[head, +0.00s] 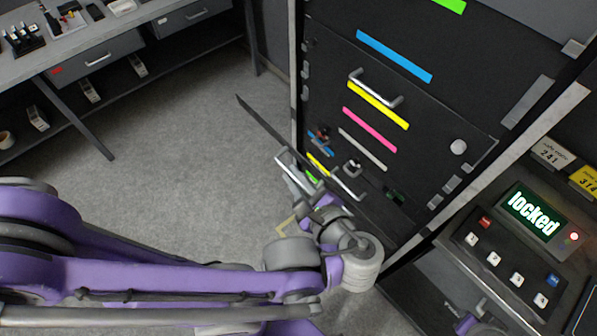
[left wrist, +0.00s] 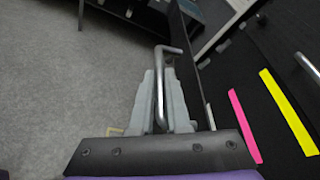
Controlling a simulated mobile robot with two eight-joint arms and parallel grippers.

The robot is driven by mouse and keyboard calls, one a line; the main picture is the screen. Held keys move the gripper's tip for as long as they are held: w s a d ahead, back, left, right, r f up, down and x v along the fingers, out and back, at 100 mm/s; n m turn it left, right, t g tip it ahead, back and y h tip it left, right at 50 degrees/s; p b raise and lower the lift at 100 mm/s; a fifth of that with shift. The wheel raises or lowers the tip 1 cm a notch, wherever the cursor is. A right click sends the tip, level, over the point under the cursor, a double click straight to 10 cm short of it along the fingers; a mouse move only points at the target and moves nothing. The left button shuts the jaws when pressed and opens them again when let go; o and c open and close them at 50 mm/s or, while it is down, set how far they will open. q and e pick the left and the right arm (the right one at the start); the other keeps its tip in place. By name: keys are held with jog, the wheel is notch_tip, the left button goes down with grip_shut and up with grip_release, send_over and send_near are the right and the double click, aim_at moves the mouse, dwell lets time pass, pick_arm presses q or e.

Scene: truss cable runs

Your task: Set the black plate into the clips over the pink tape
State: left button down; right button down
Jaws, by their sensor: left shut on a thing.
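The black plate (head: 262,122) is seen nearly edge-on in front of the rack, tilted and apart from the rack's upper face. It also shows as a dark strip in the left wrist view (left wrist: 188,42). My left gripper (head: 303,178) is shut on the plate's silver handle, which lies between its pale fingers in the left wrist view (left wrist: 160,95). The pink tape (head: 369,130) is on the rack face, up and right of the gripper; it also shows in the left wrist view (left wrist: 245,126). Small grey clips (head: 452,184) sit along the rack's right side. A purple and silver part, perhaps my right gripper (head: 467,324), barely shows.
Yellow (head: 378,106), blue (head: 394,56) and white (head: 362,150) tapes mark other rows. A fixed handle (head: 372,90) and a round knob (head: 458,146) stick out of the rack. A control box reading "locked" (head: 534,214) stands right. The floor at left is clear before a workbench (head: 125,22).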

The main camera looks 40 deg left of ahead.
dwell(0.3)
pick_arm(q)
jog(key=shift+r+m, duration=0.1)
jog(key=shift+m, duration=0.2)
jog(key=shift+m+h+p, duration=0.3)
jog(key=shift+p, duration=0.05)
jog(key=shift+w+r, duration=0.15)
jog(key=shift+r, duration=0.1)
dwell(1.0)
